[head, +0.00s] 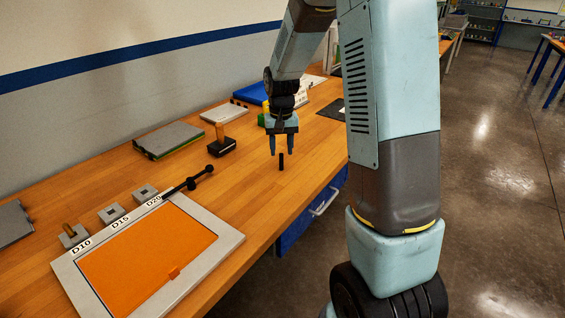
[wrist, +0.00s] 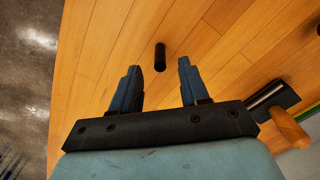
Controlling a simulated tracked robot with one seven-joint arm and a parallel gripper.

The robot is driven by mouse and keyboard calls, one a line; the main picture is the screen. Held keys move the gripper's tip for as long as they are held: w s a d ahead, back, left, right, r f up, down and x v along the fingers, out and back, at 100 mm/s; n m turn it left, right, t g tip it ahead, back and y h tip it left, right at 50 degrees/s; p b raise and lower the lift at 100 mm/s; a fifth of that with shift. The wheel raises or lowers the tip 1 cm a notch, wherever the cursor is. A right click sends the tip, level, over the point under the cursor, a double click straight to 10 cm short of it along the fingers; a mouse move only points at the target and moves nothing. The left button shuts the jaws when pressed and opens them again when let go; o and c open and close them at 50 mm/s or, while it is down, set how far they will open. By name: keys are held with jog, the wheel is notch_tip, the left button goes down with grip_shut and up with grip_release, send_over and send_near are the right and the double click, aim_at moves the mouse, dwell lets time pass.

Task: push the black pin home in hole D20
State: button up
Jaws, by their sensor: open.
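The black pin (head: 281,161) stands upright on the wooden bench, near its front edge. In the wrist view the black pin (wrist: 160,57) shows beyond the fingertips, between their lines. My gripper (head: 282,152) is open and empty, pointing down above the pin. In the wrist view my gripper (wrist: 158,64) has its two fingers wide apart, and neither touches the pin. The small grey block by the D20 label (head: 146,192) sits at the back edge of the framed tray, far left of my gripper. Its hole is too small to make out clearly.
Grey blocks at D15 (head: 111,214) and D10 (head: 73,237) stand beside it. A thin black rod tool (head: 188,184) lies near D20. The orange-filled tray (head: 228,246) is in front. A wooden-handled black tool (head: 221,144) stands left of my gripper. Bench around the pin is clear.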

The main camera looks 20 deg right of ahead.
aim_at(281, 155)
jog(key=shift+f, duration=1.65)
jog(key=shift+a, duration=0.1)
jog(key=shift+c, duration=0.4)
grip_shut()
